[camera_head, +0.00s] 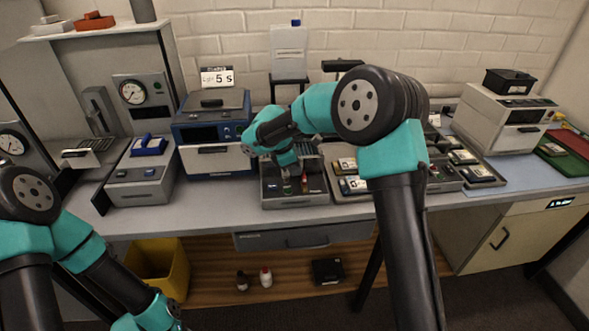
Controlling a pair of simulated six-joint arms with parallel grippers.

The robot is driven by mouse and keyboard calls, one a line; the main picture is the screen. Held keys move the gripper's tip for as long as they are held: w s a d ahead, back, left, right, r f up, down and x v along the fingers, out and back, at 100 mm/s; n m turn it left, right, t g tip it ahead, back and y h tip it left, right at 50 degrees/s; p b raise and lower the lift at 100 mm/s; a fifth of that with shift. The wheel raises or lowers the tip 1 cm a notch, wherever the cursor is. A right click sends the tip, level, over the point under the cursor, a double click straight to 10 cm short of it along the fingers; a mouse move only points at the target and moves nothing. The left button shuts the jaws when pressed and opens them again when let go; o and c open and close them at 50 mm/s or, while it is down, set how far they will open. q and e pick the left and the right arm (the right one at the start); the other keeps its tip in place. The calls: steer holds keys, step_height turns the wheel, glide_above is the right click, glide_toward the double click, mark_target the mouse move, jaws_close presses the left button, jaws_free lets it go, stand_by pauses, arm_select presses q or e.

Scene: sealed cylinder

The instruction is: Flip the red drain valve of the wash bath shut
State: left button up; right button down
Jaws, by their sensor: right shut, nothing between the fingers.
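The wash bath seems to be the dark grey box (283,202) at the middle of the bench, with small controls on its top. A small red part (304,180), which looks like the drain valve, stands up on it toward the front; its exact position is too small to tell. My right gripper (290,170) points down over this box, just left of the red part, shut and empty. Whether it touches anything is unclear. The right arm hides part of the box's back. My left arm is low at the left, its gripper mostly cut off by the bottom edge.
A blue oven-like unit (213,162) and a grey box with a blue switch (142,172) stand left. Trays of small modules (482,172) and a white machine (505,118) stand right. A yellow bin (172,262) and bottles (266,277) are below the bench.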

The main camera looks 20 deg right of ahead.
steer(key=shift+s+a, duration=0.4)
steer(key=shift+a, duration=0.35)
steer(key=shift+w+a, duration=0.2)
steer(key=shift+a, duration=0.45)
steer(key=a, duration=0.2)
steer(key=shift+w+a, duration=0.3)
steer(key=shift+a, duration=0.05)
steer(key=v, duration=1)
steer(key=shift+w+d, duration=0.1)
